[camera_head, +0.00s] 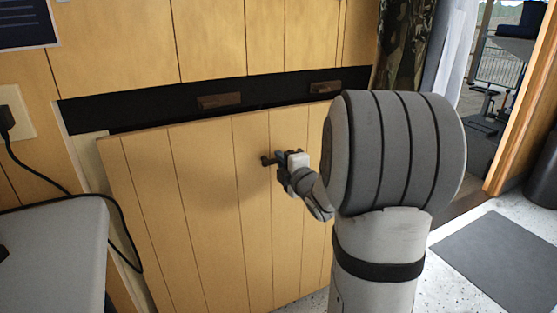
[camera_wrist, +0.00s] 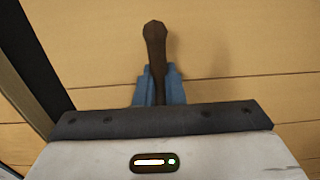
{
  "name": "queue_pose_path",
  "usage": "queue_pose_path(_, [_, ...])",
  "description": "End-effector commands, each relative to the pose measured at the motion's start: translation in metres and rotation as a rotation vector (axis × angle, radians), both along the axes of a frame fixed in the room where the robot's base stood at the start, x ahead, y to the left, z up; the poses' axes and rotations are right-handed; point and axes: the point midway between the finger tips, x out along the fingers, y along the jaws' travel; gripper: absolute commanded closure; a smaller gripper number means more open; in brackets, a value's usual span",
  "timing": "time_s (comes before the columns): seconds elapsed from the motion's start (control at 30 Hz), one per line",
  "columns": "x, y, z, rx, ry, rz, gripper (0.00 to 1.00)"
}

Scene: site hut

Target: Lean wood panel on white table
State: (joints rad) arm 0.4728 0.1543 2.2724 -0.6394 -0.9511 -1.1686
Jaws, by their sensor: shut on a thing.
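The wood panel (camera_head: 200,205) is a large planked board standing in front of the wall, with its top edge slanting in the head view. It fills most of the wrist view (camera_wrist: 240,60). My gripper (camera_head: 277,161) is shut on the panel's dark handle (camera_wrist: 155,45), right of the panel's middle. In the wrist view, the blue fingers of my gripper (camera_wrist: 158,88) clasp the handle from both sides. The white table (camera_head: 50,250) is at the lower left, beside the panel's left edge. My arm hides the panel's right part.
A dark opening (camera_head: 160,108) shows above the panel, with two brown blocks (camera_head: 219,101) along it. A black cable (camera_head: 75,193) hangs from a wall socket beside the table. A grey mat (camera_head: 505,258) lies on the floor at right, near an open doorway.

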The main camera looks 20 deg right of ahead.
Motion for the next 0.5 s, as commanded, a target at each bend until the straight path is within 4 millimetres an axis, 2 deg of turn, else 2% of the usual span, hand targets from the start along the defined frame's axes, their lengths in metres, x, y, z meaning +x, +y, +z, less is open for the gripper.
queue_pose_path(0.03, [0.0003,-0.0002,0.0046,-0.002,-0.01,0.001,1.0])
queue_pose_path(0.5, [-0.0036,-0.0005,0.0058,-0.003,-0.014,0.0,1.0])
